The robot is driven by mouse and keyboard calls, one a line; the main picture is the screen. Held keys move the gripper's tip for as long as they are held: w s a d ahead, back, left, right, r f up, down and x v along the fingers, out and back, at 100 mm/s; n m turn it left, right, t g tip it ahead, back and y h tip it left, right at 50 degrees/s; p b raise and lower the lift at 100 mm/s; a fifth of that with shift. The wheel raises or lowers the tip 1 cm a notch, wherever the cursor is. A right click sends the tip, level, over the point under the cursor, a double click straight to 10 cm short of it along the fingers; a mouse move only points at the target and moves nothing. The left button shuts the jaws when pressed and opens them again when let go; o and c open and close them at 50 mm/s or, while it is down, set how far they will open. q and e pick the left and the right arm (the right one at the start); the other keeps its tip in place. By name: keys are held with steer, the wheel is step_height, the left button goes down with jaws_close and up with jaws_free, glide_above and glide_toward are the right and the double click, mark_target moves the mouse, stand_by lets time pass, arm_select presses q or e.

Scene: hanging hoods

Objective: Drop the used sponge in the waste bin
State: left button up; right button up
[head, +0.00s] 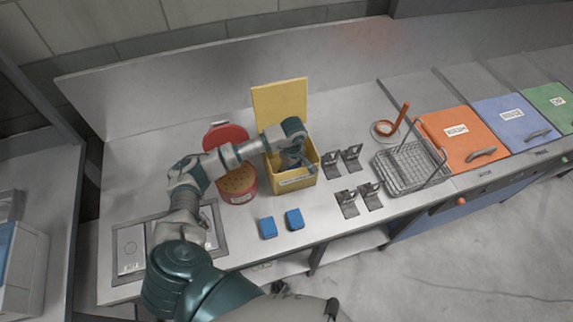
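Two blue sponges (267,228) (294,219) lie side by side on the steel counter, in front of an open yellow box. The yellow box (297,182) has a label on its front and its yellow lid (280,102) stands up behind it; it may be the waste bin. My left gripper (297,163) points down into the mouth of this box. Its fingers are small and partly hidden, with dark blue showing around them; I cannot tell whether they hold anything. My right gripper is not in view.
A red round tub (238,184) with a raised red lid stands left of the box, partly behind my arm. Metal brackets (351,158), a wire basket (408,166) and a red-handled tool (399,118) stand to the right. Orange (463,139), blue and green lids lie beyond.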

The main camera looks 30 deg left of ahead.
arm_select(q)
steer(key=shift+w+d+f, duration=0.1)
steer(key=shift+w+d, duration=0.3)
steer(key=o, duration=1)
steer(key=shift+a, duration=0.3)
steer(key=shift+c, duration=0.2)
steer(key=shift+o, duration=1.2)
steer(key=shift+s+a, duration=0.2)
steer(key=shift+a, duration=0.45)
steer(key=shift+d+r, duration=0.15)
steer(key=shift+r, duration=0.05)
steer(key=shift+r+p, duration=0.7)
step_height(320, 180, up, 12)
steer(key=b, duration=0.1)
steer(key=shift+w+d+f, duration=0.15)
steer(key=shift+w+d, duration=0.05)
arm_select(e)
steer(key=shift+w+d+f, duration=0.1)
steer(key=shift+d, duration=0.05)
arm_select(q)
steer(key=shift+a+f, duration=0.1)
steer(key=shift+a, duration=0.1)
